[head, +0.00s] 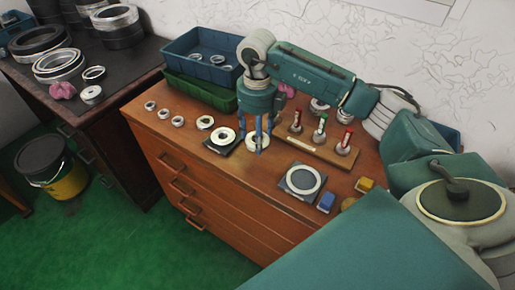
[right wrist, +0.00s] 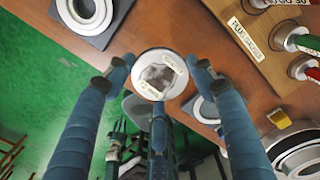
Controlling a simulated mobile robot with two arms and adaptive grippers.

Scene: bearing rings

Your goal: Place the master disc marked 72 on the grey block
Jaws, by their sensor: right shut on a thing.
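My right gripper (head: 258,137) is shut on a small round disc (head: 257,144), just right of a dark square plate. In the right wrist view its fingers (right wrist: 160,78) lie on either side of the disc (right wrist: 159,74), which has a pale rim, a dull grey middle and small white labels too blurred to read. I cannot tell if it touches the tabletop. The dark plate (head: 219,148) carries a pale ring and also shows in the right wrist view (right wrist: 102,38). A grey square block (head: 287,187) with a large white ring on it lies nearer the front right. My left gripper is not in view.
Several small rings lie left on the wooden top (head: 165,103). Blue (head: 326,202) and yellow (head: 365,184) blocks lie at the right. Blue (head: 177,53) and green trays stand behind.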

